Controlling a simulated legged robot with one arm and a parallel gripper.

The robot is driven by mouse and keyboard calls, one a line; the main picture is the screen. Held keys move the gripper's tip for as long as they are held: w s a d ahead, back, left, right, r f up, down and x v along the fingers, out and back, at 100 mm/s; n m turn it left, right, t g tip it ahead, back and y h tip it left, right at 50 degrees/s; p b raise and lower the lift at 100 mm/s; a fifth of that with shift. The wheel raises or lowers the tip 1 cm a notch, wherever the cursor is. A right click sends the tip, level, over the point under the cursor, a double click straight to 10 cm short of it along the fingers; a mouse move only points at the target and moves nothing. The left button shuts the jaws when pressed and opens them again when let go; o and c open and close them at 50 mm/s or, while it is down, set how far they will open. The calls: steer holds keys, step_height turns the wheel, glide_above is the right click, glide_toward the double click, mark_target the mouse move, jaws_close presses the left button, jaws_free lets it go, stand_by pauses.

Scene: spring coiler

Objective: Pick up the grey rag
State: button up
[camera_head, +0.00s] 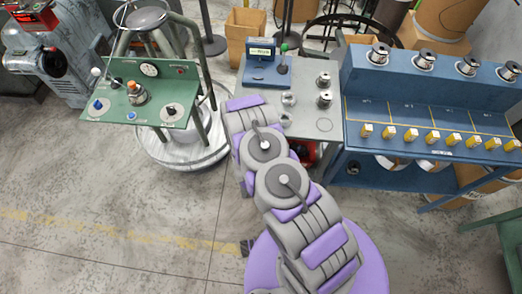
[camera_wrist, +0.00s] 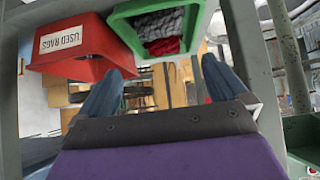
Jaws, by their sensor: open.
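The grey rag (camera_wrist: 157,25) lies bunched in a green bin (camera_wrist: 197,20) at the top of the wrist view. A red rag (camera_wrist: 162,46) lies against it in the same bin. My gripper (camera_wrist: 162,68) is open and empty, its two blue fingers apart. In the wrist view the fingertips show just below the bin, with the rags between and above them. They do not touch the rags. The bins' contents and my gripper's fingers cannot be made out in the head view, where my purple and grey arm reaches toward the grey table.
A red bin labelled "USED RAGS" (camera_wrist: 75,48) stands left of the green bin, close to the left finger. Grey posts (camera_wrist: 262,70) flank the view. The grey table (camera_head: 312,125) holds a blue device (camera_head: 262,62); a blue rack (camera_head: 430,95) stands right.

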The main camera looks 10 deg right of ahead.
steer(key=b+x, duration=0.2)
steer(key=x, duration=0.8)
steer(key=shift+w+f, duration=0.3)
steer(key=shift+w+d+f, duration=0.2)
steer(key=shift+w+f, duration=0.15)
steer(key=shift+f, duration=0.1)
steer(key=shift+b+x, duration=1)
steer(key=shift+x, duration=1.5)
steer(key=shift+r, duration=0.1)
steer(key=shift+c, duration=0.2)
steer(key=c, duration=0.7)
